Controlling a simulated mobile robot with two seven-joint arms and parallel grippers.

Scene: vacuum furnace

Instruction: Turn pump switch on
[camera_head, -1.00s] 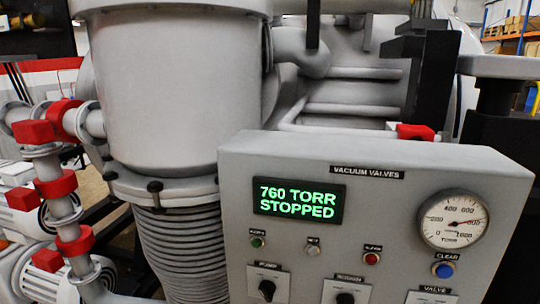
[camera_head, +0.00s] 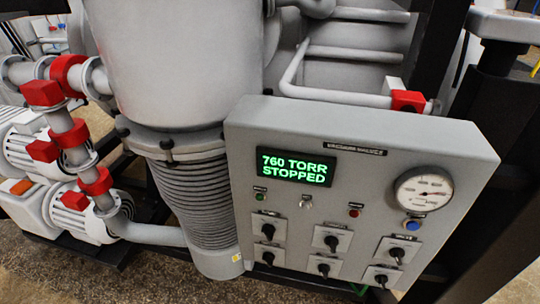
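The grey control panel (camera_head: 300,216) stands at the centre right. Its lit green display (camera_head: 294,166) reads 760 TORR STOPPED. In the earlier view the upper left switch is labelled PUMP; this pump switch (camera_head: 268,231) has a black knob on a white plate, and its label is too small to read now. Several similar black-knob switches sit beside and below it, including an upper middle one (camera_head: 331,242) and a right one (camera_head: 396,254). Neither of my grippers is in view.
A round gauge (camera_head: 423,190) and a blue button (camera_head: 412,225) are at the panel's right. A large grey cylinder (camera_head: 175,60) with ribbed bellows stands behind left. Pipes with red fittings (camera_head: 72,135) and white pumps (camera_head: 75,213) are further left. Bare floor shows at the bottom.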

